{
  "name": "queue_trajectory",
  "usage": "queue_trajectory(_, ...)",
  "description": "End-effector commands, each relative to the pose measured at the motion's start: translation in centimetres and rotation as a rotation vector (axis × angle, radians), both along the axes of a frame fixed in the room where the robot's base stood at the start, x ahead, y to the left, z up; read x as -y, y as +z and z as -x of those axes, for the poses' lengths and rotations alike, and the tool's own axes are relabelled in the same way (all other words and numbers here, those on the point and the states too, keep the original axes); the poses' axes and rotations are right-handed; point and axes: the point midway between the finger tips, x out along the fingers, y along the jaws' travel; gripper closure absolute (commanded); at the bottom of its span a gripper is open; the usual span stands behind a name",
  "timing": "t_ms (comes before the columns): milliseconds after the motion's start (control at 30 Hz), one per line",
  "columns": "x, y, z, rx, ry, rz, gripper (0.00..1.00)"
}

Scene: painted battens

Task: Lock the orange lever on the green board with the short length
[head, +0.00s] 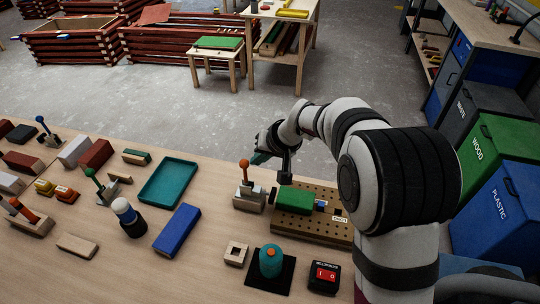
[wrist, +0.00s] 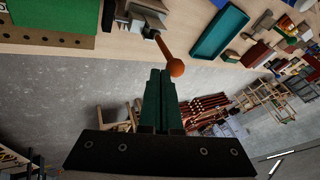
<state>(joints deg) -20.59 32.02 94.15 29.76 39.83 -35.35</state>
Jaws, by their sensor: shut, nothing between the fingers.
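The orange lever (head: 244,168) has a round knob and rises from a grey base (head: 249,198) on the table. Its knob shows in the wrist view (wrist: 176,68), just beyond my fingertips. A green block (head: 295,200) lies on a perforated wooden board (head: 315,228), right of the lever. My gripper (head: 260,158) is in the air behind and right of the knob. In the wrist view its dark green fingers (wrist: 159,72) are together and empty; I cannot tell whether they touch the knob. Which piece is the short length is unclear; a pale wooden piece (head: 77,245) lies front left.
A teal tray (head: 168,182), blue block (head: 177,230) and capped bottle (head: 128,218) stand left of the lever. A square wooden ring (head: 236,253), teal cylinder (head: 271,261) and red switch box (head: 324,278) are in front.

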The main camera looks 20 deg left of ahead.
Motion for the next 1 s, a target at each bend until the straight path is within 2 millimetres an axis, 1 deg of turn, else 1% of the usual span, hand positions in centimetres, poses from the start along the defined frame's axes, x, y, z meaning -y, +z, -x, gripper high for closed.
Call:
queue_trajectory(433, -0.2, 0.0, 0.0, 0.000, 0.000, 0.010, 1.00)
queue_trajectory(867, -1.3, 0.3, 0.0, 0.002, 0.002, 0.096, 1.00)
queue_trajectory(1000, -2.0, 0.5, 0.1, 0.003, 0.003, 0.152, 1.00)
